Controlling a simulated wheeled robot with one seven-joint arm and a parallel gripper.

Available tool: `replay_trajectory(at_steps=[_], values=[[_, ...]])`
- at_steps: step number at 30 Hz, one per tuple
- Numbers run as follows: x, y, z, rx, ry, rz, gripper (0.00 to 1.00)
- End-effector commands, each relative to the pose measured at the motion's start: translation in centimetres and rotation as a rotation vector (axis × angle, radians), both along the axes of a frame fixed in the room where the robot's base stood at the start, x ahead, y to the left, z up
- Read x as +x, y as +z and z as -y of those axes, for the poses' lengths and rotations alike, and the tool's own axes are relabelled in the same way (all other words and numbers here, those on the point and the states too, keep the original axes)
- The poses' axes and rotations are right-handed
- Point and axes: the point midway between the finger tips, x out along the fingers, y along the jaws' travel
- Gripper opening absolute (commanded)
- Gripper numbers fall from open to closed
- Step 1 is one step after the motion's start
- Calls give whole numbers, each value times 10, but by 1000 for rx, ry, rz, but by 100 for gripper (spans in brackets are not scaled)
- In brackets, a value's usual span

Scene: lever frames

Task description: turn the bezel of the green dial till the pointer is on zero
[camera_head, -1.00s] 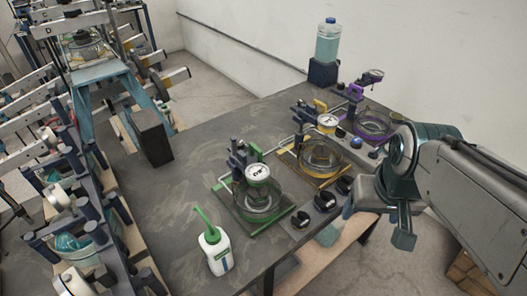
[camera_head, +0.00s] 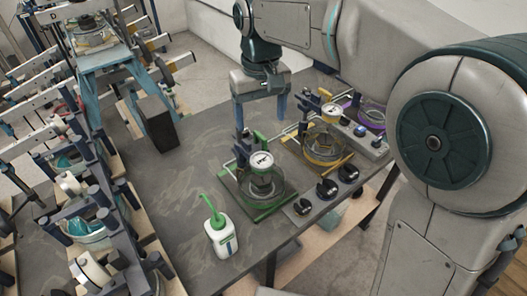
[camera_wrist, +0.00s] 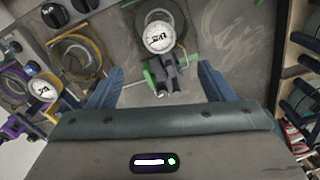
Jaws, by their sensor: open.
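The green dial (camera_head: 261,161) has a round white face with dark marks and sits on a post above a glass dish on a green-edged base (camera_head: 228,186). It also shows in the wrist view (camera_wrist: 158,37), near the top centre. Its pointer is too small to read. My gripper (camera_head: 260,112) is above the table behind the green station, with fingers spread and pointing down. In the wrist view the open fingers (camera_wrist: 158,88) frame the green station's post, with the dial beyond them. Nothing is between the fingertips, and the gripper appears apart from the dial.
A yellow station (camera_head: 327,150) and a purple station (camera_head: 374,116) stand to the right of the green one. Black knobs (camera_head: 326,188) line the front edge. A white bottle with green spout (camera_head: 221,238) stands in front. A black block (camera_head: 157,122) stands at the left.

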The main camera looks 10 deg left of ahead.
Motion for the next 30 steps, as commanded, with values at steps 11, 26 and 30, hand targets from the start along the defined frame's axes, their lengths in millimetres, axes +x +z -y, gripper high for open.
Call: replay_trajectory(at_steps=[11, 26, 30], values=[[-1, -78, 1, -3, 0, -5, 75], [0, -125, 1, 1, -2, 1, 75], [0, -125, 1, 1, -2, 1, 75]])
